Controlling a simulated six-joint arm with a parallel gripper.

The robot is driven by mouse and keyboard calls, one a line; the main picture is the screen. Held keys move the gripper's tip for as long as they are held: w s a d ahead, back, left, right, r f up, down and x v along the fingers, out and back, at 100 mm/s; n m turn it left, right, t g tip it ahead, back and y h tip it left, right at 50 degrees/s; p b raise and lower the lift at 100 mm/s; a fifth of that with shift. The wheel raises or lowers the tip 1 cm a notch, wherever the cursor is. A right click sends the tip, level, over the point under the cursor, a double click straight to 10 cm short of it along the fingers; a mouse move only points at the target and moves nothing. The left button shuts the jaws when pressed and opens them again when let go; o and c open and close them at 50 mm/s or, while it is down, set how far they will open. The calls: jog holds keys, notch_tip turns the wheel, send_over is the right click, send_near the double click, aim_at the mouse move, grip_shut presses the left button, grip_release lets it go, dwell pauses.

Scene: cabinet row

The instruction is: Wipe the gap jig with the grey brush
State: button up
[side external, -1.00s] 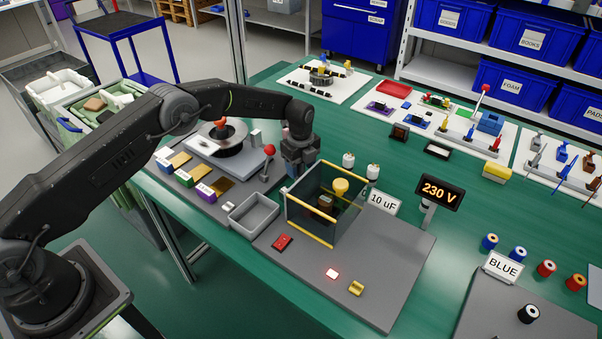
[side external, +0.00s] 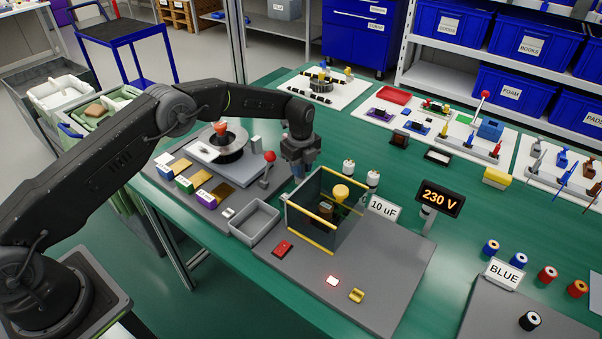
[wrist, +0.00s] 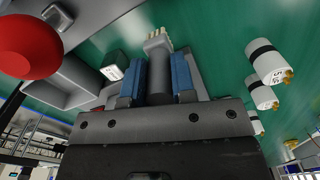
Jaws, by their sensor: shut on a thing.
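My gripper (side external: 300,170) is above the green bench, between the red-knobbed lever and the clear-walled box. In the wrist view its blue fingers (wrist: 160,75) are shut on a dark grey round handle with pale bristles at its far end, the grey brush (wrist: 158,42). The bristles point away from the wrist and touch nothing that I can make out. In the side view the brush is too small or hidden to make out. I cannot tell which item is the gap jig.
The red knob (side external: 269,156) is close on the left. A grey tray (side external: 254,221) and the 230 V display (side external: 441,198) are nearby.

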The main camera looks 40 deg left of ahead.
notch_tip(320, 180, up, 22)
jog(key=s+a, duration=0.4)
jog(key=a, duration=0.6)
jog(key=s+a, duration=0.4)
jog(key=a, duration=0.5)
jog(key=s+a, duration=0.5)
jog(key=a, duration=0.5)
jog(key=shift+w+d+f, duration=0.1)
jog(key=shift+f, duration=3.2)
jog(key=shift+w+f, duration=0.1)
jog(key=shift+f, duration=3.2)
jog(key=shift+d+r, duration=0.15)
jog(key=shift+d, duration=1)
jog(key=shift+d+r, duration=0.2)
jog(key=shift+d, duration=0.95)
jog(key=shift+d+r, duration=0.15)
jog(key=shift+d, duration=1)
jog(key=shift+a, duration=3.35)
jog(key=shift+a+r, duration=0.2)
jog(key=shift+f, duration=0.15)
notch_tip(320, 180, up, 6)
jog(key=shift+r, duration=0.25)
jog(key=shift+d, duration=0.1)
